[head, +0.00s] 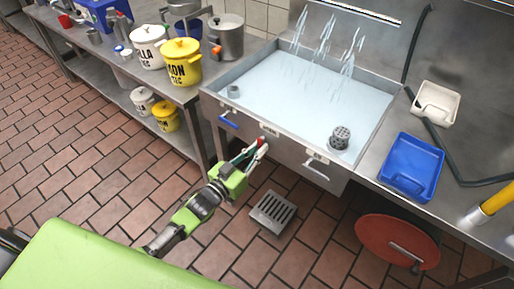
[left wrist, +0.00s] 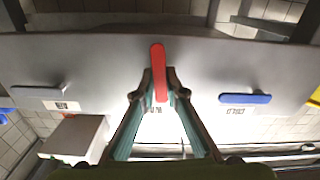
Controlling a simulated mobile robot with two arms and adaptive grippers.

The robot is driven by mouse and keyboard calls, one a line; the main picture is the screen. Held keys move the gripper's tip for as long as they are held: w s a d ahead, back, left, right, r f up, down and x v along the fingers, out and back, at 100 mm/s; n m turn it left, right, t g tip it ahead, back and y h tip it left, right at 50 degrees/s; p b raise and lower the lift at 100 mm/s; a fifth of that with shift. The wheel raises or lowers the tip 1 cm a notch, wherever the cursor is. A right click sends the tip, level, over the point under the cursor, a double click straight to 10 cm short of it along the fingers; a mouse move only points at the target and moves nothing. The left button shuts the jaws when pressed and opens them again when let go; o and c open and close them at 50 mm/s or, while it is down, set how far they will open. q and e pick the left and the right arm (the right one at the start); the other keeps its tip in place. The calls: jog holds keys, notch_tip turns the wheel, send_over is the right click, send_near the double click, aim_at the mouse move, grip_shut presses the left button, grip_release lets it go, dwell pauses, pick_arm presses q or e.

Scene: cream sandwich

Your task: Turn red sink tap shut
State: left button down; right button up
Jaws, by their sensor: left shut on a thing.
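The red tap handle (left wrist: 158,70) is a short bar on the sink's front panel (left wrist: 100,75), upright in the left wrist view. My left gripper (left wrist: 160,95) is shut on the red handle, one finger on each side of its lower part. In the head view my left gripper (head: 260,146) reaches the panel from the front and mostly hides the red handle. A blue handle (head: 228,119) sits to its left and a pale handle (head: 316,171) to its right. My right gripper is not in view.
A floor drain grate (head: 272,211) lies below the sink, with a round red lid (head: 397,241) to its right. A blue tray (head: 412,166) and white tray (head: 436,103) sit on the right counter. Yellow and white pots (head: 183,62) stand on the left counter.

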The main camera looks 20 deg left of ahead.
aim_at(271, 141)
pick_arm(q)
jog(key=n, duration=0.3)
jog(key=d+n+p, duration=0.1)
jog(key=n, duration=0.2)
jog(key=r+n+p, duration=0.1)
jog(key=n, duration=0.1)
jog(key=shift+s+d+n, duration=0.3)
jog(key=shift+d+n, duration=0.05)
jog(key=shift+n, duration=0.05)
jog(key=n, duration=0.3)
jog(key=shift+s+d+r+n, duration=0.1)
jog(key=shift+d+r+n, duration=0.1)
jog(key=shift+r+n, duration=0.15)
jog(key=n, duration=0.2)
jog(key=r+n, duration=0.1)
jog(key=n, duration=0.1)
jog(key=c, duration=2)
grip_release()
jog(key=shift+c, duration=0.2)
